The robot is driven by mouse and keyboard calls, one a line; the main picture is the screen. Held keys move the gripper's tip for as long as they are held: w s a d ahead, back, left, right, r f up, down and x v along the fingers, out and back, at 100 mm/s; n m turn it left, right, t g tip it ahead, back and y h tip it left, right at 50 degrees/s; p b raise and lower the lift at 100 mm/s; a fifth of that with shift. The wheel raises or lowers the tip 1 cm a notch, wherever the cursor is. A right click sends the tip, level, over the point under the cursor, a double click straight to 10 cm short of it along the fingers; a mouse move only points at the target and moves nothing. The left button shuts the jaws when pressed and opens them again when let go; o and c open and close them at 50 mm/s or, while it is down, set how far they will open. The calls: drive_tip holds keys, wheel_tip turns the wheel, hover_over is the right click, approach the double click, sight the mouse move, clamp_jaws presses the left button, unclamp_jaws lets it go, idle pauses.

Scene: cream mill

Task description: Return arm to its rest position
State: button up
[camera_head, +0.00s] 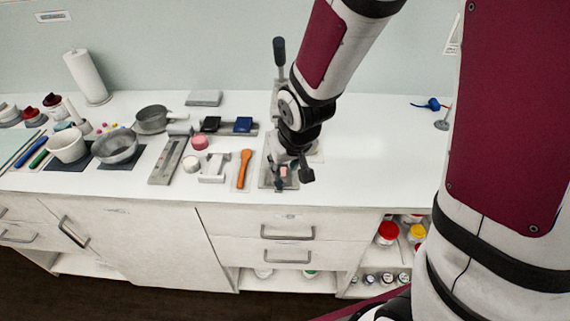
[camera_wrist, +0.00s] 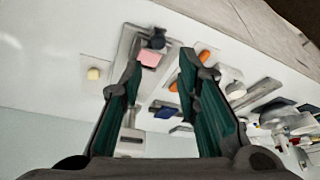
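My gripper (camera_head: 293,172) is above the counter, over a grey metal press-like device (camera_head: 266,178) with an upright lever. In the wrist view my gripper (camera_wrist: 162,62) has its two green-padded fingers spread wide apart, with nothing held between them. A small pink block (camera_wrist: 149,58) sits on the grey device beyond the left fingertip, apart from the fingers. The pink block also shows in the head view (camera_head: 283,172), just below the gripper. My arm reaches down from the top of the head view.
The white counter (camera_head: 370,165) is mostly clear to the right. An orange-handled tool (camera_head: 243,168), a grey pan (camera_head: 115,146), a white bowl (camera_head: 67,145) and a paper towel roll (camera_head: 87,77) stand left. Drawers and shelves with jars (camera_head: 388,233) are below the front edge.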

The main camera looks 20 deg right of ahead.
drive_tip(key=s+d+r, duration=0.2)
drive_tip(key=s+r, duration=0.7)
drive_tip(key=r, duration=0.2)
drive_tip(key=s+d+r+t, duration=0.1)
drive_tip(key=s+d+r, duration=0.1)
drive_tip(key=s+r, duration=0.7)
drive_tip(key=shift+d+r+m, duration=0.3)
drive_tip(key=shift+r, duration=0.55)
drive_tip(key=shift+a, duration=0.1)
